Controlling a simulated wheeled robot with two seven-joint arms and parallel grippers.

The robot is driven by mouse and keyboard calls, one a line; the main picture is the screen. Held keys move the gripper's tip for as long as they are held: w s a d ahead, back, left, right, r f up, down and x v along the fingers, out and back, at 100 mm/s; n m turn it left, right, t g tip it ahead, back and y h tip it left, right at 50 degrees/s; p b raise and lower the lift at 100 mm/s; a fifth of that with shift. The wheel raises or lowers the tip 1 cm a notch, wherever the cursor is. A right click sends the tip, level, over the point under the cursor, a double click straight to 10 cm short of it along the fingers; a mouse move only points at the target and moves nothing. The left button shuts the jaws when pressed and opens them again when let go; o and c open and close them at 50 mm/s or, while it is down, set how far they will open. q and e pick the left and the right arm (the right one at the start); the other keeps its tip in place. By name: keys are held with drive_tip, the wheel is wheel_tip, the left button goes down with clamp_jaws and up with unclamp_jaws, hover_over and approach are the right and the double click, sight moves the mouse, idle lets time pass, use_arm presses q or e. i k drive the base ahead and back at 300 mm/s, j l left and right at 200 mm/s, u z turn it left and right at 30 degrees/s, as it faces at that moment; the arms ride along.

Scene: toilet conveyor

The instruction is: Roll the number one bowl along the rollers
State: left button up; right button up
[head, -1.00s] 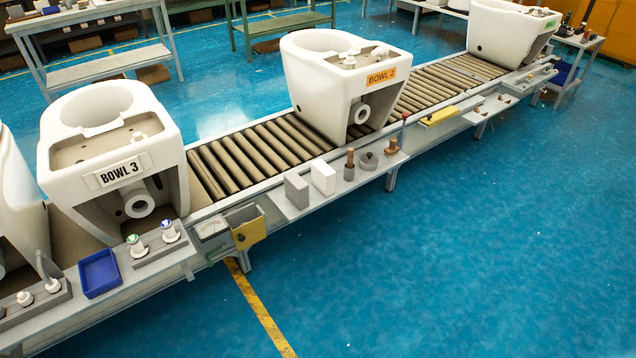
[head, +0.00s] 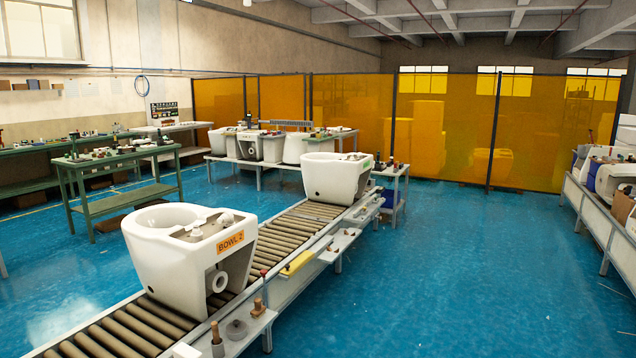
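A white toilet bowl with an orange label reading BOWL 2 (head: 165,255) stands upright on the roller conveyor (head: 290,228) in the near left. A further white bowl (head: 335,178) stands upright on the rollers near the conveyor's far end; its label cannot be read from here. A stretch of bare rollers lies between the two bowls. Neither of my grippers is in the head view.
A side ledge along the conveyor's right carries small fittings and a yellow part (head: 297,262). A small table (head: 396,190) stands by the far end, and a green workbench (head: 120,175) at the left. Orange screens (head: 450,130) close the back. Blue floor at the right is clear.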

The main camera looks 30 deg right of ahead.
sight(329, 178)
drive_tip(key=i+l+z, duration=1.05)
drive_tip(key=i+z, duration=0.35)
drive_tip(key=i, duration=0.2)
drive_tip(key=i+l, duration=0.1)
drive_tip(key=i, duration=1.35)
drive_tip(key=i+l, duration=0.1)
drive_tip(key=i, duration=1.3)
drive_tip(key=i+l+u, duration=0.15)
drive_tip(key=i+u, duration=0.3)
drive_tip(key=i+l+u, duration=1.35)
drive_tip(key=k+l, duration=0.05)
